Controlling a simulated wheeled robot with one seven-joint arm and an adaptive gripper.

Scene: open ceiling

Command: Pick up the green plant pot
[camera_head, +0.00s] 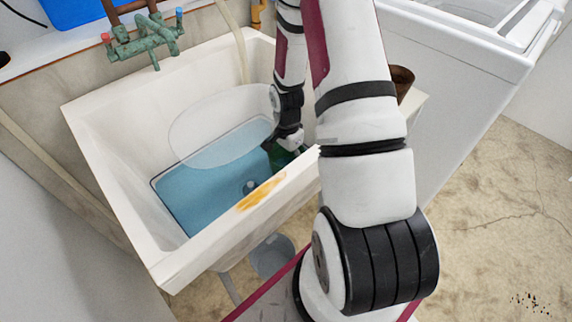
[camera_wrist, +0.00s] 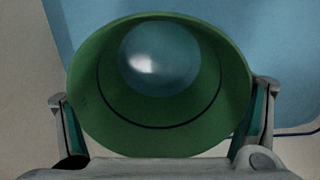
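The green plant pot (camera_wrist: 100,125) fills the middle of the wrist view. Its round open mouth faces the camera, and a shiny bluish round patch shows inside. My gripper (camera_wrist: 160,95) has its fingers spread wide, one on each side of the pot. The fingers are close to the pot's sides; firm contact cannot be made out. In the head view my gripper (camera_head: 285,146) reaches down into the sink at its right side. A small dark green part of the pot (camera_head: 279,157) shows there; my arm and the sink's front rim hide the rest.
The white sink (camera_head: 120,170) has walls around my gripper and a yellow stain on its front rim. Green taps (camera_head: 145,42) stand behind. A brown pot (camera_head: 402,80) stands right of my arm.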

